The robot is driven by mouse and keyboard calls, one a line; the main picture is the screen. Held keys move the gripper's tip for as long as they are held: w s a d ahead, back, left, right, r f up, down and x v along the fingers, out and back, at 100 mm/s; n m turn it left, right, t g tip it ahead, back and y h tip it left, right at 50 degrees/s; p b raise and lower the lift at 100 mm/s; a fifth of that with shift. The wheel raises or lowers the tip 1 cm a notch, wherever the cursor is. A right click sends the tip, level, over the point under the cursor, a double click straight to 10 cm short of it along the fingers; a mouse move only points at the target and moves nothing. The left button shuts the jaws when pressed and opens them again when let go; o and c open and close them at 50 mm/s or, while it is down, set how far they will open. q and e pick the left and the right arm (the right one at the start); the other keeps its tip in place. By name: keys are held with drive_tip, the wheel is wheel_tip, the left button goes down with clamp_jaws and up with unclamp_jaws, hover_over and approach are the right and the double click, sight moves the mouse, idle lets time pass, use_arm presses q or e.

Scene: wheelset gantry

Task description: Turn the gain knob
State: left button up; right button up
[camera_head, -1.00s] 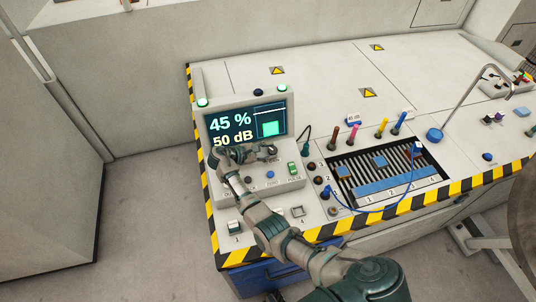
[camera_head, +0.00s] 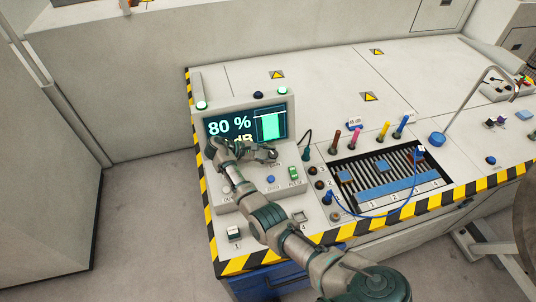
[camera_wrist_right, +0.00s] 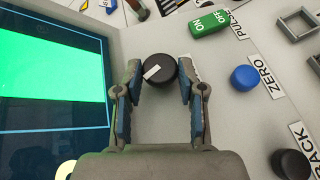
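The gain knob (camera_wrist_right: 160,68) is black and round with a white pointer mark; its label is mostly hidden. In the right wrist view my right gripper (camera_wrist_right: 159,75) has one finger on each side of the knob, both apparently touching it. In the head view my right gripper (camera_head: 270,154) is at the lower right of the console's screen (camera_head: 246,123) and hides the knob. The screen reads 80 % with a tall green bar, and my arm covers part of the dB line. My left gripper is not in view.
Near the knob are a green PULSE switch (camera_wrist_right: 209,22), a blue ZERO button (camera_wrist_right: 243,77) and another black knob (camera_wrist_right: 291,163). A slotted tray (camera_head: 390,176) with a blue cable and several coloured-handled tools is to the right.

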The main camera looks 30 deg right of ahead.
drive_tip(key=o, duration=0.4)
drive_tip(key=shift+c, duration=0.2)
drive_tip(key=shift+v, duration=3.85)
drive_tip(key=shift+w, duration=0.1)
